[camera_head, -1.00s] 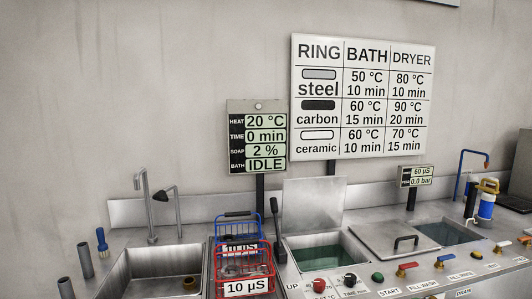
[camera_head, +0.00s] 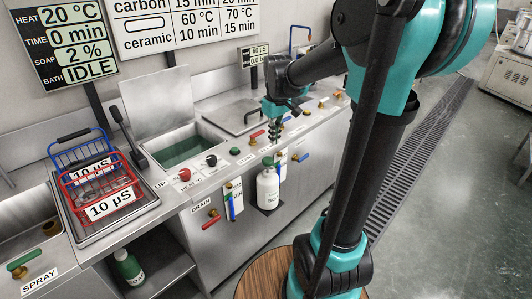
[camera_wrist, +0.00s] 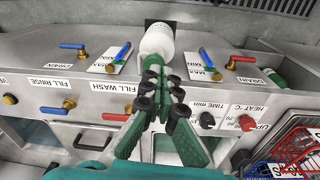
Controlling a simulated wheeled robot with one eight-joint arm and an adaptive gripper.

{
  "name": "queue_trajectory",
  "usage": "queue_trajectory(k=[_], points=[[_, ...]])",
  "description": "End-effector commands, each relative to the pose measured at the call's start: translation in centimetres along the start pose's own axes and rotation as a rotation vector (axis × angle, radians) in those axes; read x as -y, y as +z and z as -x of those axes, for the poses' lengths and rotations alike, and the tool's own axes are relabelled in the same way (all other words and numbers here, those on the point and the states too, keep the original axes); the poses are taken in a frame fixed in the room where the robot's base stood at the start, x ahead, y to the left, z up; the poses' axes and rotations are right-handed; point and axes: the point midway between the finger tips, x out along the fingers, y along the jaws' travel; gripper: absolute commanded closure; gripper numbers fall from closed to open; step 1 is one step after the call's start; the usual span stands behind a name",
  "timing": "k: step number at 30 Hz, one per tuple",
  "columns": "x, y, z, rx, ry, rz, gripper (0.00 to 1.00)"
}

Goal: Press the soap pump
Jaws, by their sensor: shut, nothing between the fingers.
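The soap pump is a white bottle (camera_head: 268,189) with a green pump head (camera_head: 268,161), mounted on the front of the steel counter. My gripper (camera_head: 275,137) is shut and empty, pointing down just above the pump head in the head view. In the wrist view the white bottle (camera_wrist: 157,41) is at top centre, beyond my gripper (camera_wrist: 160,100), whose green fingers and black joints overlap the pump area. Whether the fingertips touch the pump head cannot be told.
Coloured valve levers (camera_head: 256,134) and knobs line the counter's front edge. Sight gauges (camera_head: 233,201) flank the bottle. A bath with green liquid (camera_head: 181,147) and red and blue baskets (camera_head: 101,199) are to the left. Open floor (camera_head: 435,205) with a drain grate lies to the right.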

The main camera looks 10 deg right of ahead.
Motion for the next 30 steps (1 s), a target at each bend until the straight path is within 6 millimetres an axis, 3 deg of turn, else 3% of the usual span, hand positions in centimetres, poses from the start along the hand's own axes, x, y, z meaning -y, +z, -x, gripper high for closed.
queue_trajectory(k=[3, 9, 23, 30], points=[[-0.6, -2.9, 1.8, 0.042, -0.02, 0.077, 1.0], [-1.0, -5.0, 3.3, 0.077, -0.039, 0.146, 1.0], [-1.1, -5.2, 3.3, 0.082, -0.042, 0.156, 1.0], [-1.0, -5.0, 0.5, 0.082, -0.042, 0.156, 1.0]])
